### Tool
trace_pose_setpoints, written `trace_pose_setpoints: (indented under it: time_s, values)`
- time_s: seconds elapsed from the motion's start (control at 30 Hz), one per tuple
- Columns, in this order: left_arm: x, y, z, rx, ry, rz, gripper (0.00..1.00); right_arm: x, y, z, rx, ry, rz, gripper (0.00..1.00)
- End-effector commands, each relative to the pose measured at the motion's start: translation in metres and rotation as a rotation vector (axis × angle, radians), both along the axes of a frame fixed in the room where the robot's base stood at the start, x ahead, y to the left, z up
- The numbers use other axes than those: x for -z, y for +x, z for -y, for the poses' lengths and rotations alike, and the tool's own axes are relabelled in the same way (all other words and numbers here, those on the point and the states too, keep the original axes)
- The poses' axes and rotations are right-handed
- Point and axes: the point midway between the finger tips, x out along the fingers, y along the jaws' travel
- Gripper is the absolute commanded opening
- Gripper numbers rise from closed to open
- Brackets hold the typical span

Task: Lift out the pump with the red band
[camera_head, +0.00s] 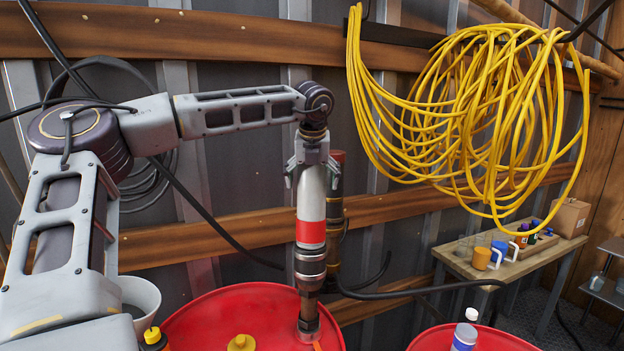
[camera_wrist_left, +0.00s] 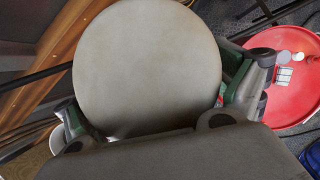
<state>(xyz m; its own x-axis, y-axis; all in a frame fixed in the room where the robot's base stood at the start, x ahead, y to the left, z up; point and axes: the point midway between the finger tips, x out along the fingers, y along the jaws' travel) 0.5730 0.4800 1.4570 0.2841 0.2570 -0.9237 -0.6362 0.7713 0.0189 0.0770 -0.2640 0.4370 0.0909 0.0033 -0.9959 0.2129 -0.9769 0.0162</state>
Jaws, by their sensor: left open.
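The pump with the red band (camera_head: 311,232) stands upright on the red drum (camera_head: 225,312), a silver cylinder above dark metal fittings and a hose. Its lower end meets the drum top near the right rim. My left gripper (camera_head: 312,172) is above it, open, with a finger on either side of the pump's top. In the left wrist view the pump's round grey top (camera_wrist_left: 145,65) fills the middle between the green-padded fingers. I cannot tell whether they touch it. My right gripper is not in view.
A darker pump with a red top (camera_head: 338,185) stands close behind. A second red drum (camera_head: 470,340) with a white-capped bottle (camera_head: 464,336) is at lower right. Yellow cable (camera_head: 470,120) hangs on the wall. A wooden bench (camera_head: 490,268) holds mugs. Black hoses run behind the pump.

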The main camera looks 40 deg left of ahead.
Motion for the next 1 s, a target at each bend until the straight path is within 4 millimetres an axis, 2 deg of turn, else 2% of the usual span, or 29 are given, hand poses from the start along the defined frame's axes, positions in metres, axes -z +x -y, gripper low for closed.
trace_pose_setpoints:
  time_s: [0.07,0.77,1.0]
  values:
    - [0.0001,0.0,0.0,0.0,0.0,0.0,0.95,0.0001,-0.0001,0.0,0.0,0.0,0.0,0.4]
    - [0.0038,-0.0007,-0.0003,-0.001,-0.001,-0.008,0.05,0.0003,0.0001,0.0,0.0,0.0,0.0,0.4]
    - [0.0017,-0.0004,0.0001,0.0,-0.002,-0.004,0.01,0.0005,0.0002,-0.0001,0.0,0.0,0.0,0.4]
